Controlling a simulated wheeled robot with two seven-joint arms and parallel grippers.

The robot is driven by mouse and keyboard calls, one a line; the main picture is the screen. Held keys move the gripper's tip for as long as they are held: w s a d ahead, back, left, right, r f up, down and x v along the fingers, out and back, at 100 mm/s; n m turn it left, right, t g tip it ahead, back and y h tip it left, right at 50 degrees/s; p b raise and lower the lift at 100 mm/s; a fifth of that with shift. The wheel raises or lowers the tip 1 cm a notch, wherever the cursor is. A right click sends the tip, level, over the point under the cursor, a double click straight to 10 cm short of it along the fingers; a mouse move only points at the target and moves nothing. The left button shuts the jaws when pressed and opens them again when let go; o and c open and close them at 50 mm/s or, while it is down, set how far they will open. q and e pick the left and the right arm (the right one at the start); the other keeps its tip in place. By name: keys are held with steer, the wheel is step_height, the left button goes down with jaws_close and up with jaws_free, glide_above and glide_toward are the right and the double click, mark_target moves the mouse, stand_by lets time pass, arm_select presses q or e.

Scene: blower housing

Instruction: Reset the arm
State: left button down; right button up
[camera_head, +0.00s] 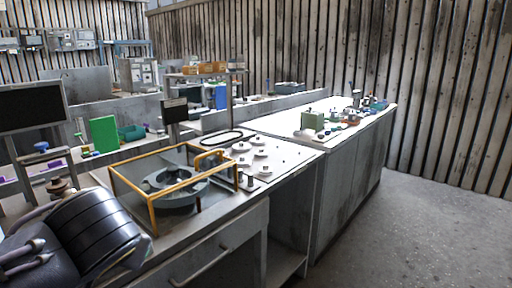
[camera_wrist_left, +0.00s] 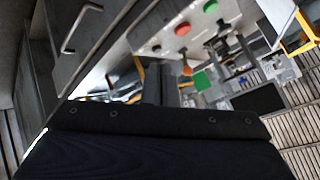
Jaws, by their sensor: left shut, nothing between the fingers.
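My left gripper (camera_wrist_left: 160,85) shows in the left wrist view as a narrow dark shape beyond its dark bolted housing. Its fingers are together with nothing between them, and the view is tilted. I cannot make out its fingertips in the head view. My right gripper is in neither view. In the head view a grey round blower housing (camera_head: 178,191) sits inside a yellow frame (camera_head: 133,196) on the near workbench (camera_head: 235,197).
Several pale round parts (camera_head: 241,147) and a black ring (camera_head: 222,139) lie beside the frame. A monitor (camera_head: 34,106) stands at the left. A green box (camera_head: 312,121) and small parts are on the far bench (camera_head: 345,133). Open floor (camera_head: 430,220) lies at right.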

arm_select(q)
steer(key=s+d+f+n+g+h, duration=0.15)
steer(key=s+f+h, duration=0.25)
steer(key=s+f, duration=0.45)
steer(key=s+d+f+n+g+h, duration=0.15)
steer(key=s+f+h, duration=0.4)
steer(key=f, duration=0.55)
step_height(320, 180, up, 14)
steer(key=p, duration=1.4)
steer(key=shift+s+d+r+m+t+p, duration=0.15)
steer(key=shift+s+m+t+p, duration=0.05)
steer(key=shift+m+t+p, duration=0.1)
steer(key=shift+y, duration=0.25)
